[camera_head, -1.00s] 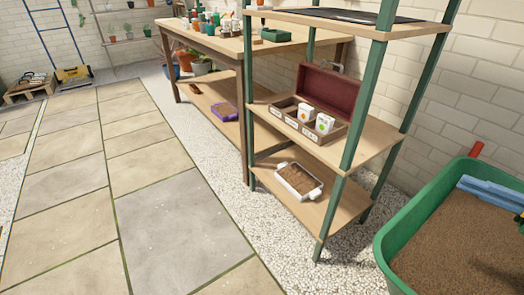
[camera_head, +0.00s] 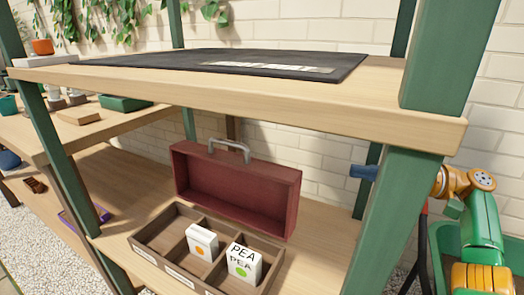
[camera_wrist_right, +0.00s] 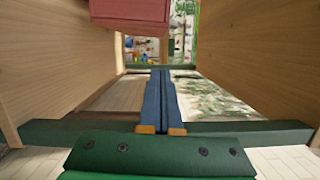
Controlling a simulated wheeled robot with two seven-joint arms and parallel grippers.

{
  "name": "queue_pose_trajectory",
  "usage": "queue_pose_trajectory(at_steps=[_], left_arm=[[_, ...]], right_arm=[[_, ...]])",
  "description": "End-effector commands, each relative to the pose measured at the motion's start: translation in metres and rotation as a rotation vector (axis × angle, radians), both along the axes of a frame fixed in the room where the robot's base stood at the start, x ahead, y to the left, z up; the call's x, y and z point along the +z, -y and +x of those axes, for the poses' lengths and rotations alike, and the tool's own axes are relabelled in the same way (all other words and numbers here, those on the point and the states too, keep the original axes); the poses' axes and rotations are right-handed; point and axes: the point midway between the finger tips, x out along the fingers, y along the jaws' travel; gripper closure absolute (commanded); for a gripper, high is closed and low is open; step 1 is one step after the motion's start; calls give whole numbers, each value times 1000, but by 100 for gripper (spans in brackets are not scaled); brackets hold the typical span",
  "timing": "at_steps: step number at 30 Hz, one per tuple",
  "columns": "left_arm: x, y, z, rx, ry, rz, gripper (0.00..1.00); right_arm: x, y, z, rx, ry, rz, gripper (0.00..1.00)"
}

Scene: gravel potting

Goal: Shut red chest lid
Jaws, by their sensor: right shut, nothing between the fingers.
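The chest (camera_head: 163,243) stands on the middle shelf, a dark wooden box with compartments. Its red lid (camera_head: 236,190) is open, raised at the back with a grey handle (camera_head: 229,147) on its upper edge. Part of the lid also shows at the top of the right wrist view (camera_wrist_right: 130,11). A PEA packet (camera_head: 242,262) and another white packet (camera_head: 201,242) stand in the compartments. My right gripper (camera_head: 357,171) is at the right end of the shelf, right of the lid and apart from it. Its blue fingers are shut and empty in the right wrist view (camera_wrist_right: 160,75). My left gripper is out of view.
The upper shelf (camera_head: 250,98) with a black mat (camera_head: 150,62) lies above the chest. A green post (camera_head: 392,215) stands at the shelf's front right. In the right wrist view, wooden boards flank the fingers on both sides. A workbench (camera_head: 100,125) stands at left.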

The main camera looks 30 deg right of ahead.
Motion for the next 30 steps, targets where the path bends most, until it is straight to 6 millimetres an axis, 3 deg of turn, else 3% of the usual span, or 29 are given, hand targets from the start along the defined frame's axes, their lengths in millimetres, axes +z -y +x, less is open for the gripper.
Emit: queue_pose_trajectory(at_steps=[16, 24, 30], left_arm=[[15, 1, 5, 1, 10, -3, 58], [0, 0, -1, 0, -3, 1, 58], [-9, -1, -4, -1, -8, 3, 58]], right_arm=[[3, -82, 81, 5, 2, 2, 100], [5, -120, 121, 3, 2, 4, 100], [3, -134, 135, 2, 1, 4, 100]])
